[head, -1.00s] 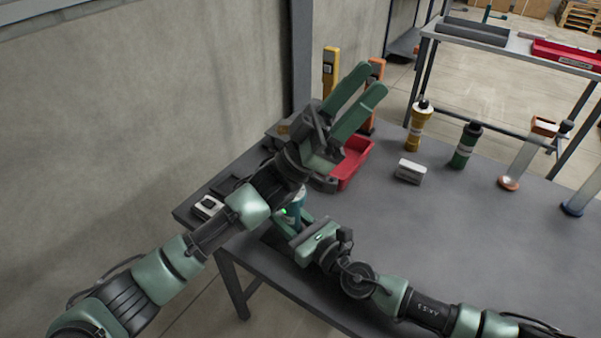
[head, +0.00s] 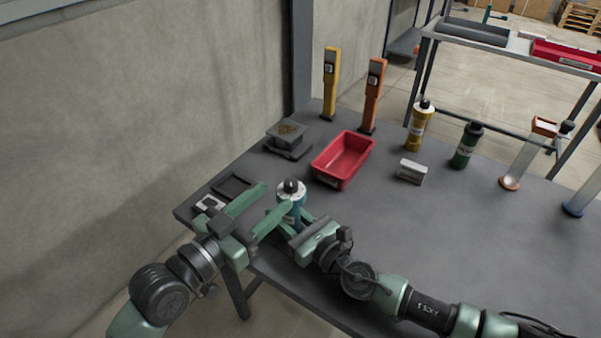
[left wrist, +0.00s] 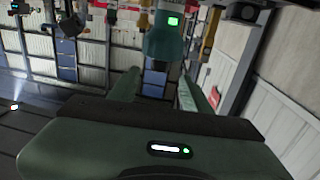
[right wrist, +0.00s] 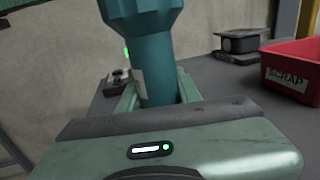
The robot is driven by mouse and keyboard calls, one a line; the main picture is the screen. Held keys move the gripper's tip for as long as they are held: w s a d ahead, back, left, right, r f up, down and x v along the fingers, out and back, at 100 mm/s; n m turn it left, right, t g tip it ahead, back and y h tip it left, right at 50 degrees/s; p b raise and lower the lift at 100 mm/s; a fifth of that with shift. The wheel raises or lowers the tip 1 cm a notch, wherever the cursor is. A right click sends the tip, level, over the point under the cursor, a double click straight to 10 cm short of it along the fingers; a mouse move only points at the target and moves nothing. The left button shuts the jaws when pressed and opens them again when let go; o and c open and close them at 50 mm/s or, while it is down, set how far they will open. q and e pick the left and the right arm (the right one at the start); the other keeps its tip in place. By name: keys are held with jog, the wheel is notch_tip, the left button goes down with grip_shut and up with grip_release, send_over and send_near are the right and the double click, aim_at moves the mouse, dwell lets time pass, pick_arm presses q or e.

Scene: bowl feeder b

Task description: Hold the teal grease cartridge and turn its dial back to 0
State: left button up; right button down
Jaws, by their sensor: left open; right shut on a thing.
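The teal grease cartridge (head: 290,211) stands upright near the front left of the table, with a black and white top. My right gripper (head: 294,224) is shut on its lower body from the right; the right wrist view shows the teal body (right wrist: 157,72) between the fingers. My left gripper (head: 273,199) is open, at the cartridge's upper part from the left, its fingers pointing toward it. In the left wrist view the teal cartridge (left wrist: 165,45) with a small green display appears beyond the open fingers. The dial reading is too small to tell.
A red bin (head: 343,160) marked scrap lies behind the cartridge. A dark box-like device (head: 287,138), a dark tray (head: 232,186) and a small white device (head: 209,204) are nearby. Yellow (head: 418,127) and green (head: 466,145) cartridges stand farther right.

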aim_at(295, 179)
pick_arm(q)
jog(key=x, duration=0.9)
jog(key=shift+w+d, duration=0.25)
jog(key=shift+d, duration=0.05)
jog(key=shift+c, duration=0.2)
grip_shut()
